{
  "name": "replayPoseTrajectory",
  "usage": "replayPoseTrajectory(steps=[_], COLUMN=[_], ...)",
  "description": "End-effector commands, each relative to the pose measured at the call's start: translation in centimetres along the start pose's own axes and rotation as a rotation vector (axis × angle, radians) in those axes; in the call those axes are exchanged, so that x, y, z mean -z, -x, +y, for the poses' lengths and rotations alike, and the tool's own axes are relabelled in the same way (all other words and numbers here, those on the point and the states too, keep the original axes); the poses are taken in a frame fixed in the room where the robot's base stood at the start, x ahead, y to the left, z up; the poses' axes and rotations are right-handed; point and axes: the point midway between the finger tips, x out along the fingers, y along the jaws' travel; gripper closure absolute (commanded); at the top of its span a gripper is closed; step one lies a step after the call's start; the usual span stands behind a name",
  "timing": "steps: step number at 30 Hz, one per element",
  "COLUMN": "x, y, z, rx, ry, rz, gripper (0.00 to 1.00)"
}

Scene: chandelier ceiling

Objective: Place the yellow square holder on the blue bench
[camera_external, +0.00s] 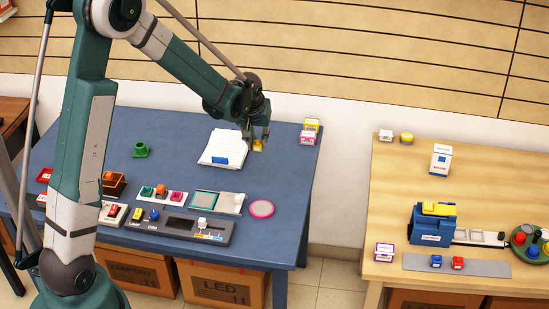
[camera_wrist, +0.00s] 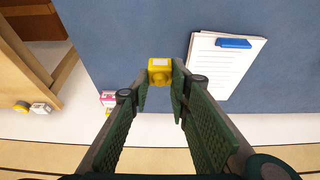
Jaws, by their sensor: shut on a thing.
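The yellow square holder (camera_external: 258,146) is held at the tips of my gripper (camera_external: 257,136), near the back edge of the blue bench (camera_external: 277,175). In the wrist view, the holder (camera_wrist: 160,64) shows a pale top panel and sits between the two green fingers of my gripper (camera_wrist: 161,82), which are shut on it. The blue bench top (camera_wrist: 120,45) lies beneath it. I cannot tell whether the holder touches the bench or hangs just above it.
A clipboard with white paper (camera_external: 222,148) lies just left of my gripper. Stacked small pink and yellow boxes (camera_external: 309,130) stand to its right at the bench's back corner. A pink disc (camera_external: 261,209) and several devices lie toward the front. A wooden table (camera_external: 395,190) stands across a gap.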

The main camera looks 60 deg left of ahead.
Motion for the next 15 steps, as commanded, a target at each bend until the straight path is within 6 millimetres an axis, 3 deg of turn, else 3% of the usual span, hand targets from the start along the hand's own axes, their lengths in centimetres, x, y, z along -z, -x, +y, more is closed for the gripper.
replayPoseTrajectory(steps=[15], x=[-2.1], y=[-5.2], z=[0.0], rx=[0.0], ry=[0.0], rz=[0.0], gripper=[0.89])
